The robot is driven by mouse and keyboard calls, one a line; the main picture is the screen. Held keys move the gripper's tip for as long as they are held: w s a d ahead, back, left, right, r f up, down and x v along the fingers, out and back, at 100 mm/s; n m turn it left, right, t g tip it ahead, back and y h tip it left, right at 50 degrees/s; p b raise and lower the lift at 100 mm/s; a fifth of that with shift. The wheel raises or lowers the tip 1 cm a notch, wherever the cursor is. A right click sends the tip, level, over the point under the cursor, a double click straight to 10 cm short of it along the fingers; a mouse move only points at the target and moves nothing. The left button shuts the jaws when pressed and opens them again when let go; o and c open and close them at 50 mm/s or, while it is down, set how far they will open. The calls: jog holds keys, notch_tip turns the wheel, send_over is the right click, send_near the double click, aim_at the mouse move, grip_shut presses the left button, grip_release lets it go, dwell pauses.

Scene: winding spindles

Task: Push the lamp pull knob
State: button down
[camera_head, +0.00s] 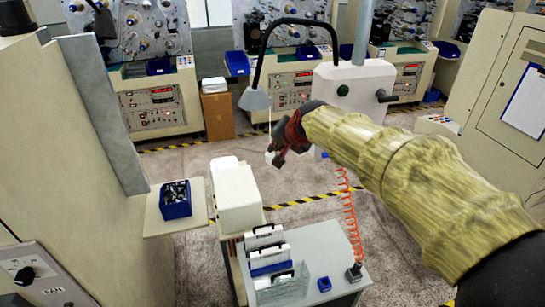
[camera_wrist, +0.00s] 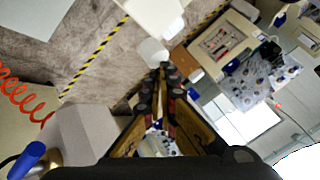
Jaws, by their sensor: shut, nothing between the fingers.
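The lamp has a grey shade (camera_head: 255,100) on a black curved arm. A thin pull cord (camera_head: 269,125) hangs from the shade. At its lower end is a small whitish knob (camera_head: 269,158), partly hidden by my gripper (camera_head: 276,150). In the wrist view the pale knob (camera_wrist: 152,50) appears just past the tips of my gripper (camera_wrist: 167,72). The fingers are together with nothing between them. I cannot tell whether the fingertips touch the knob.
A red coiled hose (camera_head: 350,215) hangs to the right. A blue bin (camera_head: 176,200) sits at left. Winding machines stand behind.

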jog(key=shift+f, duration=0.1)
jog(key=shift+r+p, duration=0.45)
jog(key=shift+r, duration=0.55)
notch_tip(320, 180, up, 6)
jog(key=p, duration=0.3)
dwell(0.6)
